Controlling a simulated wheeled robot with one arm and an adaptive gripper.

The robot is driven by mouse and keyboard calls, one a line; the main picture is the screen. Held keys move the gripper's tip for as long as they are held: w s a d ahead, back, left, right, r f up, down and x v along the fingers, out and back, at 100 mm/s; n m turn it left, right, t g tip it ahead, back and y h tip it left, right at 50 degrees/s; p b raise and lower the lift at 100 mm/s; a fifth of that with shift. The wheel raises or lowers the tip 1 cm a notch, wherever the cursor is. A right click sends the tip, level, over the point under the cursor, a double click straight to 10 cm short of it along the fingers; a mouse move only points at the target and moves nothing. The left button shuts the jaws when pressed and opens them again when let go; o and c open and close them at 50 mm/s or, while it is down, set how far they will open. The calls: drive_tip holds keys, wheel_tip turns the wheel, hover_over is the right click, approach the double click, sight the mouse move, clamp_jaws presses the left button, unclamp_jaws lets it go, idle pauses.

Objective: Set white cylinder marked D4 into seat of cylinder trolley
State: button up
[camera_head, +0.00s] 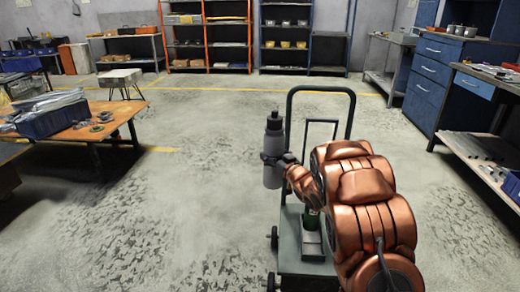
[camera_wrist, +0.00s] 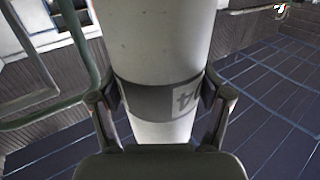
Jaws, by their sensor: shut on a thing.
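The white cylinder (camera_head: 273,174) hangs upright in my gripper, looking grey with a dark top in the head view. In the wrist view the white cylinder (camera_wrist: 157,48) has a dark band with a pale label, on which a partly turned "4" shows. My gripper (camera_head: 274,158) is shut around it, with one finger on each side of the band in the wrist view (camera_wrist: 163,100). The cylinder trolley (camera_head: 289,250) has a green hoop handle and a low grey deck. The cylinder is raised, at the trolley's left side in the picture. My arm hides part of the trolley and its seat.
A wooden table (camera_head: 118,112) with a blue bin stands at the left. Blue drawer cabinets (camera_head: 432,75) line the right. The floor (camera_head: 190,205) left of the trolley is clear.

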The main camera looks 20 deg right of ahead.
drive_tip(key=s+d+f+y+b, duration=0.1)
drive_tip(key=s+d+f+b, duration=0.2)
drive_tip(key=d+f, duration=0.2)
drive_tip(key=s+d+f+n+y+b, duration=0.1)
drive_tip(key=s+d+f+b, duration=0.2)
drive_tip(key=f, duration=0.7)
drive_tip(key=s+d+f+n+g+y+b, duration=0.1)
drive_tip(key=s+d+f+b, duration=0.2)
drive_tip(key=s+d+f, duration=0.2)
wheel_tip(320, 180, down, 3)
drive_tip(key=shift+d+r+y, duration=0.15)
drive_tip(key=shift+d+y, duration=0.15)
drive_tip(key=shift+d, duration=0.9)
drive_tip(key=shift+b, duration=0.3)
wheel_tip(320, 180, down, 4)
drive_tip(key=b, duration=0.2)
drive_tip(key=shift+b, duration=0.35)
drive_tip(key=shift+s+p, duration=0.2)
drive_tip(key=shift+p, duration=0.5)
